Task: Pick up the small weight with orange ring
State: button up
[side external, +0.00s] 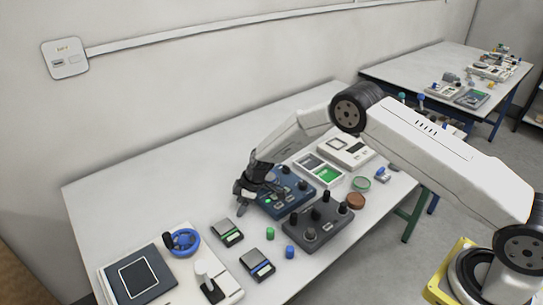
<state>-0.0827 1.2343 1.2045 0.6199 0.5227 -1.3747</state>
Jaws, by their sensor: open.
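My gripper (241,193) is open and points down and left, above the table at the left edge of a blue weight box (270,207). I cannot make out anything between its fingers. The blue box holds several dark weights, partly hidden by my gripper and wrist. A dark grey box (318,237) in front of it holds several black knobbed weights (293,218). No orange ring can be made out on any weight at this size, so I cannot tell which one is the small weight with the orange ring.
Two small scales (227,232) (257,264) stand at front left, with a green (270,233) and a blue cylinder (289,251) nearby. A blue ring-shaped thing (184,242) and a dark-topped balance (138,279) are farther left. A brown round piece (357,201) lies right. The table's back left is clear.

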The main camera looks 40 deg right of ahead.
grip_shut()
jog(key=shift+r, duration=0.15)
dwell(0.4)
jog(key=shift+r, duration=0.5)
jog(key=s+d+r, duration=0.2)
jog(key=s+r, duration=0.9)
jog(key=s, duration=0.3)
jog(key=shift+r, duration=0.35)
jog(key=shift+w, duration=0.1)
